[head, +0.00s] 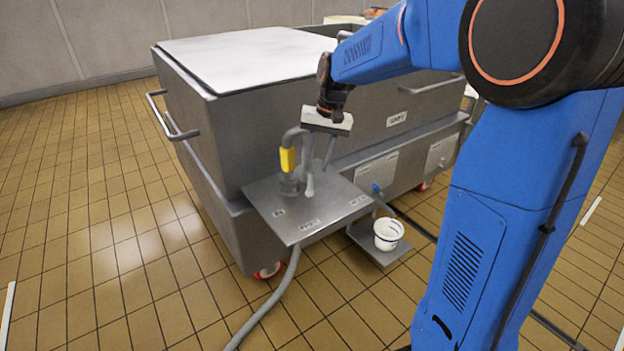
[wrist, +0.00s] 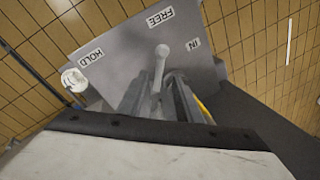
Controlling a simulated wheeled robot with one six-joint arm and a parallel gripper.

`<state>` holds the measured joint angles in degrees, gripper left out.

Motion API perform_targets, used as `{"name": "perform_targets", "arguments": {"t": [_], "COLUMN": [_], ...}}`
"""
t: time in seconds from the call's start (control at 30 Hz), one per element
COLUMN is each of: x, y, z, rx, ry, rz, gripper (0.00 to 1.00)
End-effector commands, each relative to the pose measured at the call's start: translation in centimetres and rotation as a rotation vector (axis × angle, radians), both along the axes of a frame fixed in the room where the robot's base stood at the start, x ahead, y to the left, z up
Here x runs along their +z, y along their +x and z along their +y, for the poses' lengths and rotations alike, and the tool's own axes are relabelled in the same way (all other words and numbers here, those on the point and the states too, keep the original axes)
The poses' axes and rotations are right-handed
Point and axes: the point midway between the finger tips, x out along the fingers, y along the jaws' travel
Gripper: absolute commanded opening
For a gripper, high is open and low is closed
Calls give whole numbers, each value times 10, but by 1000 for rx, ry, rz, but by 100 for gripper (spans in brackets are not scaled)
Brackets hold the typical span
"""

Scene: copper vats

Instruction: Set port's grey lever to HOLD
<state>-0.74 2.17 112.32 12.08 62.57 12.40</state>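The grey lever (head: 310,183) stands on the grey metal plate (head: 268,203) on the near side of the vat. In the wrist view the lever (wrist: 160,66) has a round end below the FREE label (wrist: 160,17). The IN label (wrist: 193,45) is to its right and the HOLD label (wrist: 90,57) farther off to its left. My gripper (wrist: 157,80) is open over the plate, with one finger on each side of the lever. A narrow gap seems to show on both sides; contact is unclear. In the head view my gripper (head: 319,160) points down.
A pipe with a yellow grip (head: 288,160) rises beside my gripper. The steel vat (head: 240,135) stands close behind. A white cup (head: 388,234) sits on a low shelf to the right. A hose (head: 272,302) runs down to the floor. Tiled floor at left is clear.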

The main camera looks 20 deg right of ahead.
Motion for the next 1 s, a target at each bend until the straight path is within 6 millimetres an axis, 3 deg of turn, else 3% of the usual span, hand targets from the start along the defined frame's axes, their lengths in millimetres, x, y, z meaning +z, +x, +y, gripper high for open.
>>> {"name": "perform_targets", "arguments": {"t": [0.2, 0.4, 0.83, 0.97, 1.0], "x": [-38, -59, -67, -67, -67], "y": [1, 3, 4, 4, 4], "z": [7, 11, 13, 13, 13], "rx": [1, 0, 0, -1, -1], "ry": [0, 0, 0, 0, 0], "rz": [3, 1, 0, 0, 0], "gripper": [32, 32, 32, 3, 0]}}
